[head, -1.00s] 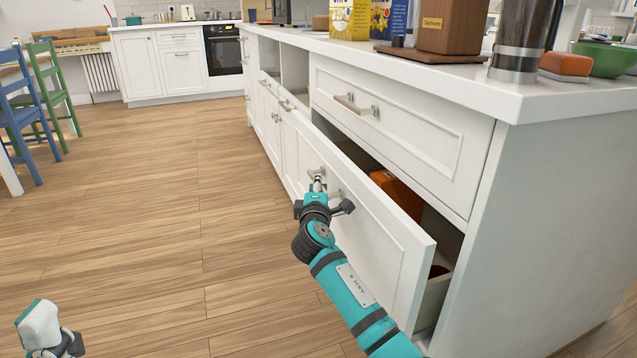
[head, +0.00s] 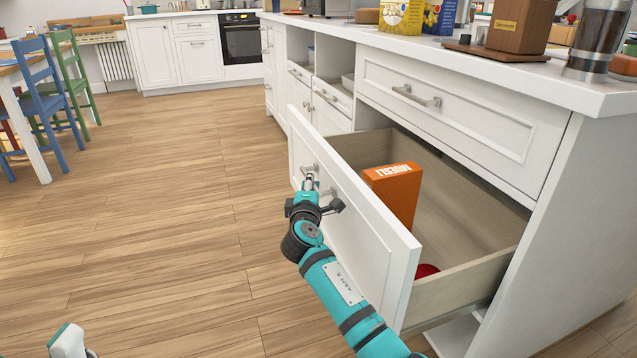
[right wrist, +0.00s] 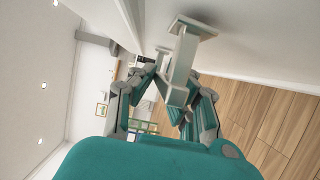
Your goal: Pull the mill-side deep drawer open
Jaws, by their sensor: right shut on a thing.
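The white deep drawer (head: 385,240) under the right end of the counter stands well out from the cabinet in the head view. Its inside shows, with an orange box (head: 397,190) standing in it and a red thing (head: 427,270) low near the front. My right gripper (head: 311,184) is at the drawer's front, shut on its bar handle (head: 332,191). The right wrist view shows the handle (right wrist: 181,66) between my fingers (right wrist: 178,97). Only a piece of my left arm shows at the bottom left; its fingers are out of view.
A closed shallow drawer (head: 455,105) sits above the deep one. The countertop (head: 500,75) carries a brown wooden box (head: 520,25), a dark cylinder (head: 597,40) and yellow and blue packs. The wooden floor (head: 150,220) is clear; blue and green chairs (head: 70,75) stand far left.

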